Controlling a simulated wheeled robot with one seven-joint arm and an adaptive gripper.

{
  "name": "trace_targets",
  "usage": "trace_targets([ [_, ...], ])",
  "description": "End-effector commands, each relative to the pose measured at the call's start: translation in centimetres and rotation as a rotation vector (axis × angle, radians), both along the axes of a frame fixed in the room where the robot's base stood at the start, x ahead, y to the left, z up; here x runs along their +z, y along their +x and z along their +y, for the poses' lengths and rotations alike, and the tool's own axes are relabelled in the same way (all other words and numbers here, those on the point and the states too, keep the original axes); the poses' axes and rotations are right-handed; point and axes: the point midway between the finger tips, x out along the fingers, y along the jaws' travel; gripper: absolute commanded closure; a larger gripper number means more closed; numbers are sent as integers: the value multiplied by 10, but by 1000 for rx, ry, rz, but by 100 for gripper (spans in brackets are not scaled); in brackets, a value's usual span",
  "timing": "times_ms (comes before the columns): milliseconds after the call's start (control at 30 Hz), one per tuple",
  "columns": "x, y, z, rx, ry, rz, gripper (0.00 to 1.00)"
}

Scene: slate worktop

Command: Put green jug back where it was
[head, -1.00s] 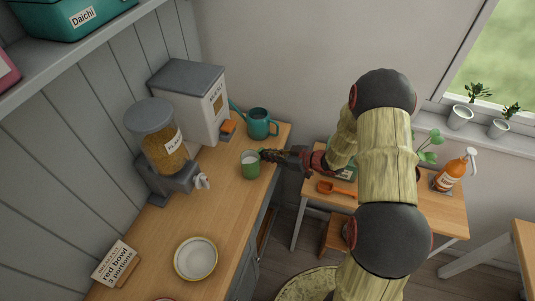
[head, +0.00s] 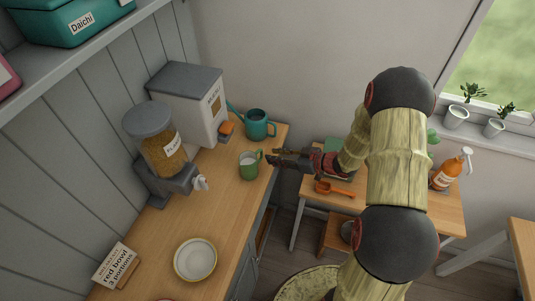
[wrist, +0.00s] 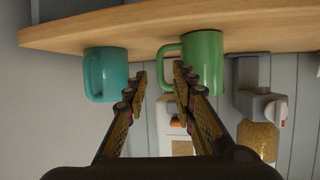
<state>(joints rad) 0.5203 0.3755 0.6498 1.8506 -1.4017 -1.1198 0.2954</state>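The green jug (head: 248,168) stands upright on the wooden counter near its right edge, with its handle toward my gripper. Its inside looks pale. In the wrist view, which is upside down, the green jug (wrist: 207,62) shows with its handle near one fingertip. My gripper (head: 273,157) is just right of the jug, at the counter's edge.
A teal can with a spout (head: 257,126) stands behind the jug. A white bin (head: 190,105), a grain dispenser (head: 163,150), a yellow-rimmed bowl (head: 195,260) and a sign (head: 116,265) are on the counter. A lower table (head: 395,205) at right holds an orange scoop (head: 333,190) and spray bottle (head: 448,172).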

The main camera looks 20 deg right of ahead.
Motion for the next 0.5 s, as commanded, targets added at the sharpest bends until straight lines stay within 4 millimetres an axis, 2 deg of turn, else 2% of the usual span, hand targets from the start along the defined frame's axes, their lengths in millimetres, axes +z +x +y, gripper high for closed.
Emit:
trace_targets([
  [100,12,-17,-18,-4,0,-2,74],
  [300,23,-38,-38,-2,-1,-1,74],
  [500,31,-43,-47,-8,-17,-3,74],
])
